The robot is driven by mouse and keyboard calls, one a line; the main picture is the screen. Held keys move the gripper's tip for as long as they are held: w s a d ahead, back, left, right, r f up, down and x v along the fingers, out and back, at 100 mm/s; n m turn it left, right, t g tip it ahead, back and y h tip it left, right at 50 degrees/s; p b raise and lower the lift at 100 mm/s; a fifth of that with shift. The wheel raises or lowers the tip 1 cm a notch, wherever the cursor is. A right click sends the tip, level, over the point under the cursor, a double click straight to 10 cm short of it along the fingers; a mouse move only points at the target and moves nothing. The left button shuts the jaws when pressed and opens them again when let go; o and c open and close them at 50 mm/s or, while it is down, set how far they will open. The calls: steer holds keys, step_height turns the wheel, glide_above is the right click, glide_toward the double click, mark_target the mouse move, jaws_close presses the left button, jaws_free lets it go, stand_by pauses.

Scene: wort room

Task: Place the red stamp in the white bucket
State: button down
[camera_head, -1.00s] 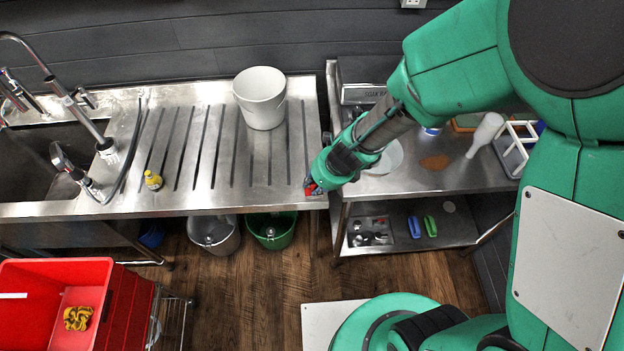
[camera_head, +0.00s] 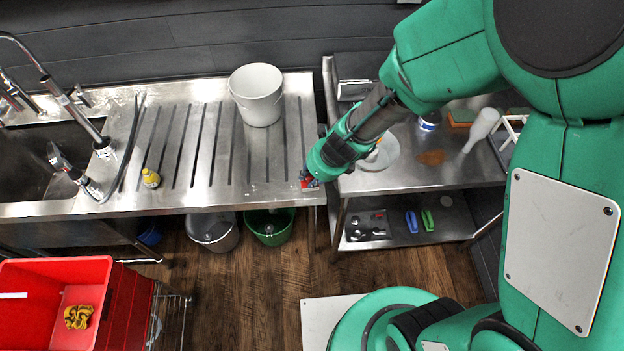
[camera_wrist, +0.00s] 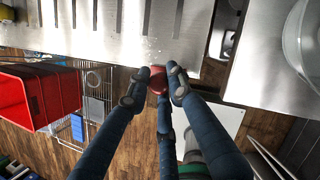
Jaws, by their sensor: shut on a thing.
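The white bucket (camera_head: 259,97) stands upright on the ribbed steel drainboard, near its back right. My gripper (camera_head: 309,180) is at the front right corner of the drainboard, in front and to the right of the bucket. It is shut on the red stamp (camera_head: 311,184), which shows as a small red patch at the fingertips. In the wrist view the red stamp (camera_wrist: 157,80) sits between the dark blue fingers, close to the steel edge. Most of the stamp is hidden by the fingers. I cannot tell whether it touches the steel.
A small yellow bottle (camera_head: 151,178) stands on the drainboard's left part. A steel shelf table (camera_head: 400,178) is to the right, across a narrow gap. A red crate (camera_head: 50,275) is at lower left. The drainboard between gripper and bucket is clear.

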steer(key=w+a+r+p, duration=0.5)
steer(key=w+r+p, duration=0.1)
steer(key=w, duration=0.7)
steer(key=w+a+r+p, duration=0.6)
steer(key=w+p, duration=0.3)
steer(key=w, duration=0.4)
steer(key=w+a+r+p, duration=0.5)
steer(key=w+r+p, duration=0.3)
steer(key=w, duration=0.5)
steer(key=shift+w+a+m, duration=0.3)
steer(key=shift+w+m, duration=0.1)
step_height(320, 180, down, 11)
steer(key=b, duration=0.3)
steer(key=shift+r, duration=0.1)
steer(key=c, duration=1.5)
jaws_free()
